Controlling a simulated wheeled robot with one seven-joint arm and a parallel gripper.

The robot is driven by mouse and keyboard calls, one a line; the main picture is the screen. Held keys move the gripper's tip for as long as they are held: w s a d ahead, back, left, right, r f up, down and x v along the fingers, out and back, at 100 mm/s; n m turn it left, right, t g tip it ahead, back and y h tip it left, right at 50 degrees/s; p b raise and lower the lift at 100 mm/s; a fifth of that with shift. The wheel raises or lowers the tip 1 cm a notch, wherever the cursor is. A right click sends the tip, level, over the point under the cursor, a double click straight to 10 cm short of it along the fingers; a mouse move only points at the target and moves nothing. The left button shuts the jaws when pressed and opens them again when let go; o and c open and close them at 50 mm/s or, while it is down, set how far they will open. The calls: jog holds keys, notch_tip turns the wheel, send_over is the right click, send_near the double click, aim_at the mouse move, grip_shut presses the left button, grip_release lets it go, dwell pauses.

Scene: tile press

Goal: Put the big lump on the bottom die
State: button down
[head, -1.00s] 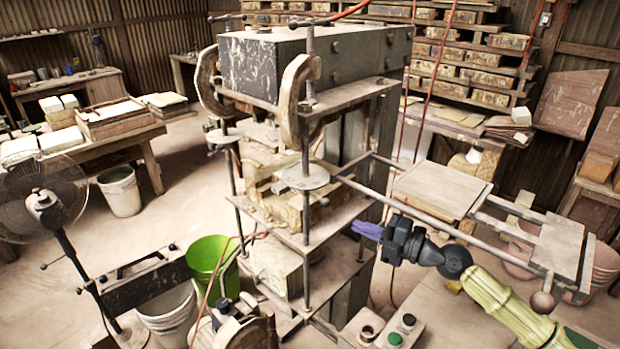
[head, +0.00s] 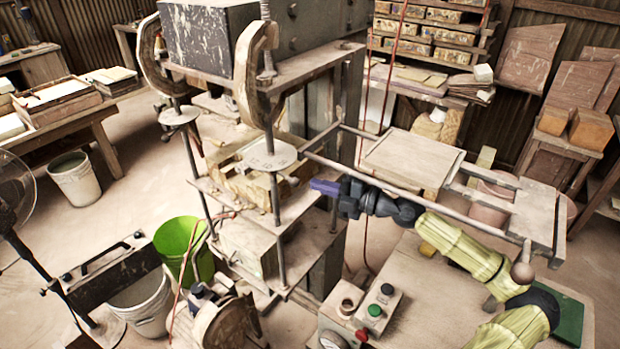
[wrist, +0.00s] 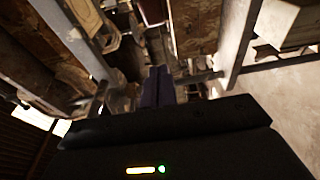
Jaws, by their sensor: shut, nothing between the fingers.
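The press's bottom die appears to be the tan block (head: 236,182) on the middle plate of the press, partly hidden by the posts and round discs. I cannot tell for sure which thing is the big lump; two orange-brown blocks, one at left (head: 553,120) and one at right (head: 590,130), sit on a stand at the far right. My gripper (head: 325,187), with purple fingers, is shut and empty beside the right edge of the press's middle plate. Its fingers also show together in the dark wrist view (wrist: 160,88).
A side rail (head: 400,185) with a flat board (head: 412,160) extends right from the press, close to my arm. A control box (head: 370,312) with buttons stands below. A green bucket (head: 183,245) and a fan (head: 15,195) are at left. Open floor shows at left.

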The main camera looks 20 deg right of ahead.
aim_at(284, 168)
jog(key=p+x, duration=0.2)
jog(key=x, duration=0.2)
jog(key=w+d+p+x, duration=0.1)
jog(key=p+x, duration=0.1)
jog(key=x, duration=0.2)
jog(key=w+d+p+x, duration=0.1)
jog(key=p+x, duration=0.2)
jog(key=x, duration=0.1)
jog(key=shift+a, duration=0.1)
